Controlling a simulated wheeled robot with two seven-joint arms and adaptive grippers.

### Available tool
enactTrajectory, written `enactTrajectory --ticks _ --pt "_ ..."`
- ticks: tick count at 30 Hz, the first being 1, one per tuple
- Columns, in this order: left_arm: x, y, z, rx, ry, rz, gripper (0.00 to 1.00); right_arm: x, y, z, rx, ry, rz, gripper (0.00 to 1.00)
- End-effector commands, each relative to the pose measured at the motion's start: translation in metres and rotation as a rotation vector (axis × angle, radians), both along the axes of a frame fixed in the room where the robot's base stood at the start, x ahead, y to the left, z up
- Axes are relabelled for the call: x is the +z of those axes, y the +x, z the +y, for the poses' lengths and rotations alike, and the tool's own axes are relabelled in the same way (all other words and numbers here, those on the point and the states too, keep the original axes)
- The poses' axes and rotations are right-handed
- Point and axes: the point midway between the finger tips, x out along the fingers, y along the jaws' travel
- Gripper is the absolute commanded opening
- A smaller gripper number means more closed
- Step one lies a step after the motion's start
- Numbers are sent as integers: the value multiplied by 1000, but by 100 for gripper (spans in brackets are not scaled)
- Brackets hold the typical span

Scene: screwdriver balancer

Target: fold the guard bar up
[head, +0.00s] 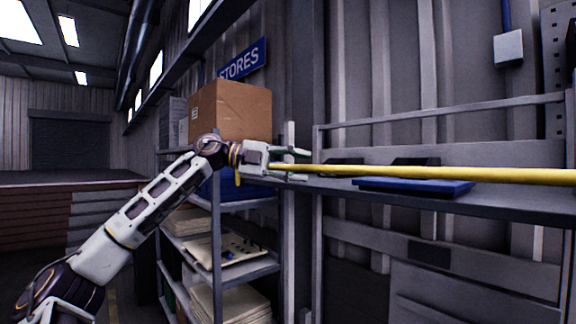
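The guard bar (430,173) is a long yellow bar. It runs nearly level from the right edge of the head view to its thin left end at my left gripper. My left gripper (300,164) comes in from the left and points right. Its two fingers are spread, one above and one below the bar's end, with gaps showing on both sides. I cannot tell whether the bar lies exactly between the fingers in depth. My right gripper is not in view.
A grey bench (520,204) behind the bar carries a blue tray (415,187) and dark items. A shelf rack (248,272) with a cardboard box (230,110) on top stands behind my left arm. A STORES sign (243,61) hangs on the wall. Open floor lies at the far left.

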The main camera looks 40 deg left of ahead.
Motion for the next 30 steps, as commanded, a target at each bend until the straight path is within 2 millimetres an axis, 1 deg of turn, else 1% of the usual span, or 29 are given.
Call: enactTrajectory --ticks 15,30 --pt "3 -14 17 1 2 1 39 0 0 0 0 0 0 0" --pt "4 -16 19 0 0 0 39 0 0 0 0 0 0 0"
